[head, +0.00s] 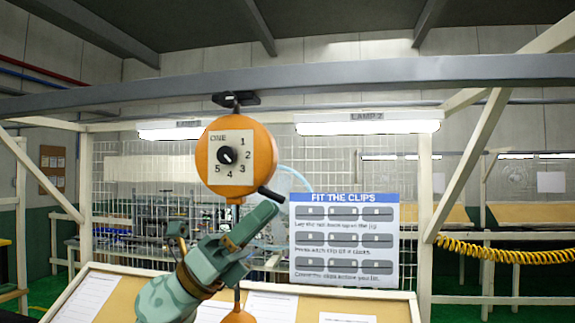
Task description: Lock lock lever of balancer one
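Balancer one (206,164) is a round orange unit hanging from the overhead rail. Its pale plate reads ONE and carries a black dial (227,155) with numbers around it. The lock lever (270,193) is a short black bar at the balancer's lower right, slanting down to the right. My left gripper (221,225) is green and comes up from below. Its fingers look spread apart, with one tip just below the lever. I cannot tell whether that tip touches the lever. My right gripper is out of view.
A grey rail (400,73) crosses above. An instruction board (343,240), FIT THE CLIPS, stands to the right behind the gripper. A tan board with papers (268,305) lies below. A yellow coiled hose (505,252) hangs at far right. An orange piece (238,316) hangs below the balancer.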

